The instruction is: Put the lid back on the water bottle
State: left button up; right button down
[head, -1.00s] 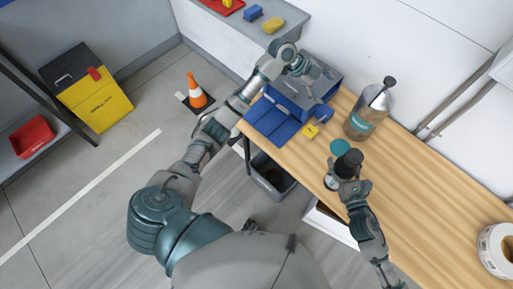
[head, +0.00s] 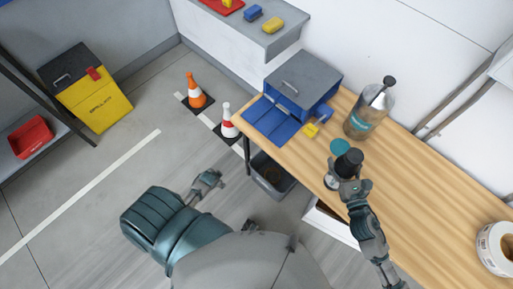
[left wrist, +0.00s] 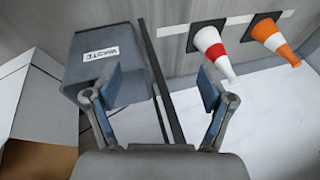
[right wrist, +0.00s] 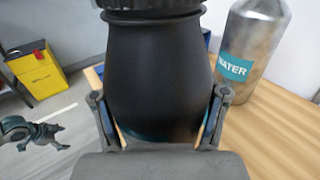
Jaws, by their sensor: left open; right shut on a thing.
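The metal water bottle (head: 362,122) stands on the wooden table with a black knob at its top. Its teal WATER label shows in the right wrist view (right wrist: 236,67), where its top is cut off. My right gripper (head: 347,180) is shut on a black, bottle-shaped object (head: 349,160) with a ridged collar, near the table's front edge. This object (right wrist: 155,75) fills the middle of the right wrist view; I cannot tell if it is the lid.
A blue bin with a grey lid (head: 303,80) and a small yellow item (head: 311,130) are on the table's left end. A waste bin (head: 270,174) and two cones (head: 229,122) stand on the floor. A tape roll (head: 495,248) is at right. The table's middle right is clear.

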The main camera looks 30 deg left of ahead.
pick_arm(q)
jog(key=s+d+f+g+h, duration=0.1)
jog(key=s+d+f, duration=0.2)
jog(key=s+d, duration=0.4)
jog(key=s+d+f+n+g+h, duration=0.1)
jog(key=s+d+f, duration=0.2)
jog(key=s+d, duration=0.3)
jog(key=d, duration=0.5)
jog(key=shift+s+d+n, duration=0.25)
jog(key=shift+s+n, duration=0.05)
jog(key=shift+s, duration=0.1)
